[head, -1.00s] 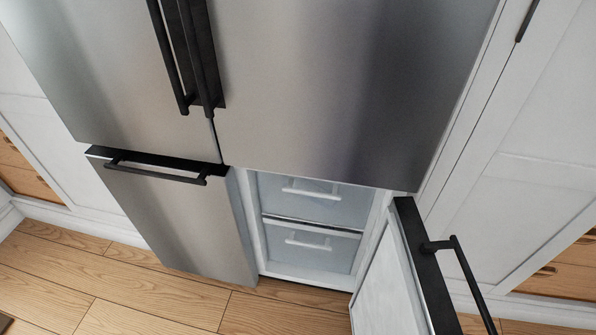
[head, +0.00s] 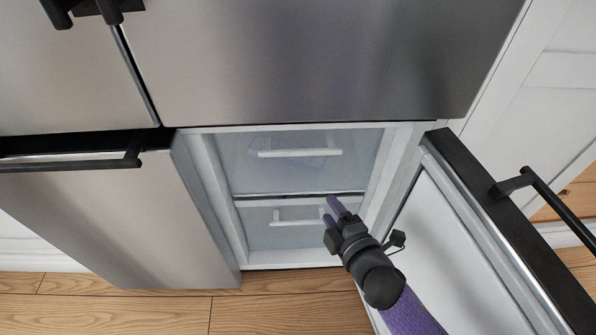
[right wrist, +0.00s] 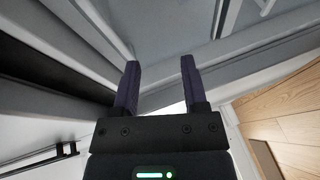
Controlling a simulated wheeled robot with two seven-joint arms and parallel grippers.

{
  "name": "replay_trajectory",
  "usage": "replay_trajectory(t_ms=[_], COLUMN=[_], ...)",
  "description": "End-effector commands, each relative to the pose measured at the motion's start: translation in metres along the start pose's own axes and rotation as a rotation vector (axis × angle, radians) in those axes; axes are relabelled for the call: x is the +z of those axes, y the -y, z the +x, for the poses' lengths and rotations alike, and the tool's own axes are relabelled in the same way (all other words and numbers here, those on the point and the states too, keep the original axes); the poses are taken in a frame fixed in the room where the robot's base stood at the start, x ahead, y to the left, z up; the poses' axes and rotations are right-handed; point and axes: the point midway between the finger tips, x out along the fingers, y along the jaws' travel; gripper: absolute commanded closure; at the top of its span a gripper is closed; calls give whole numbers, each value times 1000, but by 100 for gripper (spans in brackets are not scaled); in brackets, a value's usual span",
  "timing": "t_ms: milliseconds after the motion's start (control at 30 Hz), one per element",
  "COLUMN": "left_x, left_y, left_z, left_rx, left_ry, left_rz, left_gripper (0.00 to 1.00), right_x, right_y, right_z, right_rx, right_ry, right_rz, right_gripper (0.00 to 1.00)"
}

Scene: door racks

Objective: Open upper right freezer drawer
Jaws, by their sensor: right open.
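The upper freezer drawer (head: 288,166) is translucent with a white bar handle (head: 300,153), and it sits closed inside the right freezer compartment. Below it is a similar lower drawer (head: 262,230) with its own white handle (head: 290,222). The right freezer door (head: 455,235) stands swung open to the right. My right gripper (head: 331,209) is open and empty in front of the lower drawer, below and right of the upper handle, apart from it. In the right wrist view its two purple fingers (right wrist: 160,72) are spread with nothing between them. My left gripper is not in view.
The left freezer door (head: 110,215) is closed, with a black bar handle (head: 70,160). The large upper fridge door (head: 300,60) is closed above the compartment. The open door's black handle (head: 550,205) juts out at right. Wooden floor (head: 270,312) lies clear in front.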

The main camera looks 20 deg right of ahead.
Motion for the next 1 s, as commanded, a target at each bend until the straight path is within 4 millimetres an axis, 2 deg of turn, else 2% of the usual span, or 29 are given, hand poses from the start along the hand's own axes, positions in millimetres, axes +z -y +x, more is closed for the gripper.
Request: replay_trajectory(t_ms=[33,100,233,433,600,733,1000], left_x=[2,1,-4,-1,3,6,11], left_y=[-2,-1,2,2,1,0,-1], left_z=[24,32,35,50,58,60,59], left_rx=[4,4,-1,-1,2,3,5], left_ry=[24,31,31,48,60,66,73], left_rz=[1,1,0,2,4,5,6], left_gripper=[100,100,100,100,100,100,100], right_x=[-4,-12,-18,-21,-24,-25,-26], right_y=[-3,-28,-50,-58,-64,-68,-70], right_z=[9,11,20,68,96,104,105], right_rx=[75,164,221,218,215,215,214], right_ry=[-26,-49,-60,-59,-58,-59,-58], right_rz=[-74,-158,-207,-205,-201,-200,-198], right_gripper=[44,44,44,44,44,44,46])
